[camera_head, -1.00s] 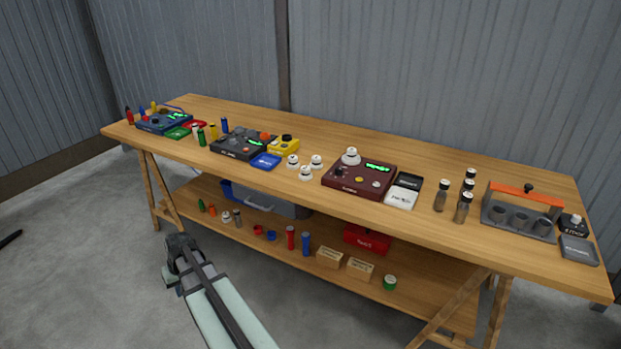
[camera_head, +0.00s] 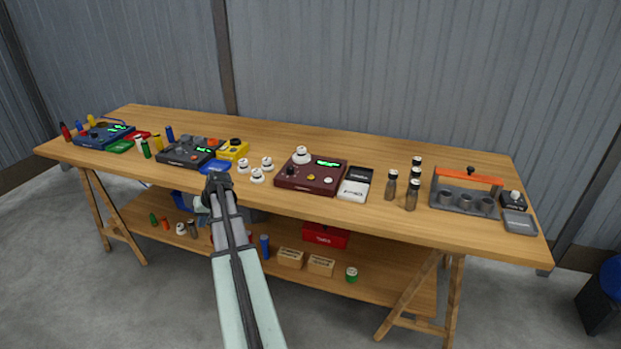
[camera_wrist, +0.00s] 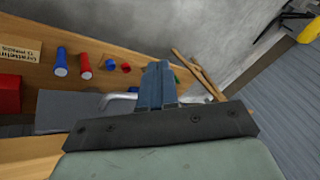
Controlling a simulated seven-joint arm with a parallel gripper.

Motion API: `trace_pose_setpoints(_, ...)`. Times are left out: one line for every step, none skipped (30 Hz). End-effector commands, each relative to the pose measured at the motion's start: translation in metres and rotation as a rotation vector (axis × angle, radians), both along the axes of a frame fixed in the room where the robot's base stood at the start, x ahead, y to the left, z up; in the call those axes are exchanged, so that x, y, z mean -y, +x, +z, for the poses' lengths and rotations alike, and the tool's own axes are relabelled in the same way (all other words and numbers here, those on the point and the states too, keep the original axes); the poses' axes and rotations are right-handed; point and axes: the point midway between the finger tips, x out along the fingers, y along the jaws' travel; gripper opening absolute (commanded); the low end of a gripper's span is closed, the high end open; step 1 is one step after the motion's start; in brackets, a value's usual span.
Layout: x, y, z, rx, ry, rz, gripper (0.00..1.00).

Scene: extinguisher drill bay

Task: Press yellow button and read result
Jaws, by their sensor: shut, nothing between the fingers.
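A maroon device (camera_head: 296,187) stands on the bench, with a small yellow button (camera_head: 311,177) on its top face, dark and pale knobs and a lit green display (camera_head: 328,163). The display text is too small to read. A yellow box (camera_head: 233,150) with a dark knob stands behind a dark grey device (camera_head: 183,156). My gripper (camera_head: 217,183) is shut and empty, near the bench's front edge, left of the maroon device and apart from its yellow button. In the wrist view the fingers (camera_wrist: 157,85) are together, with the lower shelf beyond them.
White-capped pieces (camera_head: 258,176) stand between my gripper and the maroon device. A blue tray (camera_head: 215,167) lies behind my gripper. Dark bottles (camera_head: 411,195) and a rack with an orange handle (camera_head: 463,199) stand at right. The lower shelf (camera_head: 375,286) holds boxes and cylinders.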

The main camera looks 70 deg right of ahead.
Motion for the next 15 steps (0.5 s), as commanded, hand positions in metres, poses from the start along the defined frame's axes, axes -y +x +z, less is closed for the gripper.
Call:
trace_pose_setpoints(0.021, -0.008, 0.007, 0.013, -0.002, -0.024, 0.00)
trace_pose_setpoints(0.030, -0.013, 0.011, 0.020, -0.003, -0.036, 0.00)
trace_pose_setpoints(0.043, -0.019, 0.016, 0.031, -0.003, -0.051, 0.00)
trace_pose_setpoints(0.052, -0.025, 0.020, 0.040, -0.004, -0.063, 0.00)
trace_pose_setpoints(0.061, -0.030, 0.025, 0.047, -0.005, -0.074, 0.00)
trace_pose_setpoints(0.074, -0.038, 0.030, 0.058, -0.007, -0.089, 0.00)
trace_pose_setpoints(0.083, -0.043, 0.034, 0.065, -0.008, -0.101, 0.00)
trace_pose_setpoints(0.092, -0.049, 0.038, 0.073, -0.009, -0.112, 0.00)
trace_pose_setpoints(0.104, -0.057, 0.043, 0.083, -0.011, -0.126, 0.00)
trace_pose_setpoints(0.113, -0.064, 0.048, 0.091, -0.013, -0.138, 0.00)
trace_pose_setpoints(0.122, -0.070, 0.052, 0.098, -0.015, -0.148, 0.00)
trace_pose_setpoints(0.134, -0.079, 0.058, 0.109, -0.018, -0.165, 0.00)
trace_pose_setpoints(0.143, -0.086, 0.062, 0.116, -0.019, -0.175, 0.00)
trace_pose_setpoints(0.151, -0.094, 0.066, 0.124, -0.022, -0.187, 0.00)
trace_pose_setpoints(0.163, -0.103, 0.072, 0.134, -0.025, -0.202, 0.00)
